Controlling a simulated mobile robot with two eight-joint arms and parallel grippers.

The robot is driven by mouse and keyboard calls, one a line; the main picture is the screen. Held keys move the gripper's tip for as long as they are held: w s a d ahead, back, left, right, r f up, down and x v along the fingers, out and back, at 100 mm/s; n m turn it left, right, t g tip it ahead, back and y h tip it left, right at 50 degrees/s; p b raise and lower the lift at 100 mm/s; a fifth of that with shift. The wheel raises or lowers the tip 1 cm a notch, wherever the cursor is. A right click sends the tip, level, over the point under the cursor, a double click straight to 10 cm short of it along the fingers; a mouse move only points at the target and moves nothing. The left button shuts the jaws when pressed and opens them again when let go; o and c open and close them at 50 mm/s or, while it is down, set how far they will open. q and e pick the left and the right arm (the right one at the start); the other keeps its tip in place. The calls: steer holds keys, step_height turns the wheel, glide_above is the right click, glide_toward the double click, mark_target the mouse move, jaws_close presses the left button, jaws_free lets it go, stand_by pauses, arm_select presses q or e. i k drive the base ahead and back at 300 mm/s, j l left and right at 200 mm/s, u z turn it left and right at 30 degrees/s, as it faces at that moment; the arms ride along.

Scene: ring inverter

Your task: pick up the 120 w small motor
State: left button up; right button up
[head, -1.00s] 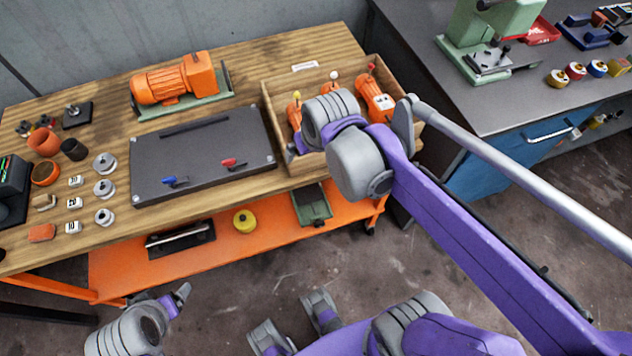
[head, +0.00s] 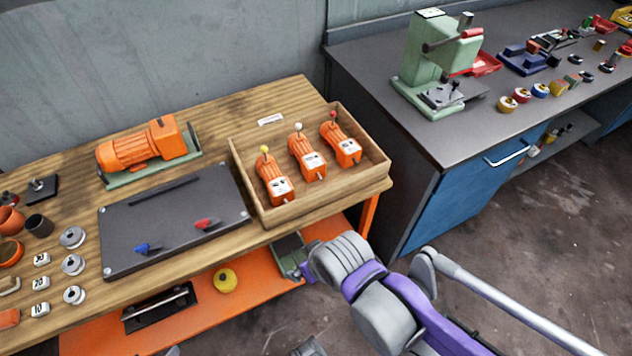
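Three small orange motors stand in an open wooden tray on the right end of the workbench: one with a yellow knob (head: 273,180), one with a white knob (head: 307,158), and one with a red knob (head: 341,144). Each has a white label, too small to read, so I cannot tell which is 120 W. My purple and grey right arm reaches in from the lower right, in front of the tray; no clear pair of fingertips shows on it. Only slivers of grey parts of mine show at the bottom edge. No motor is visibly held.
A larger orange motor (head: 142,148) on a green base and a dark plate (head: 175,220) lie left of the wooden tray (head: 384,180). A grey-topped bench (head: 400,110) with a green press (head: 436,65) stands right. An orange lower shelf (head: 205,318) runs below. Floor lies open at right.

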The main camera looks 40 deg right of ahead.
mark_target(313, 165)
steer(key=z, duration=1.2)
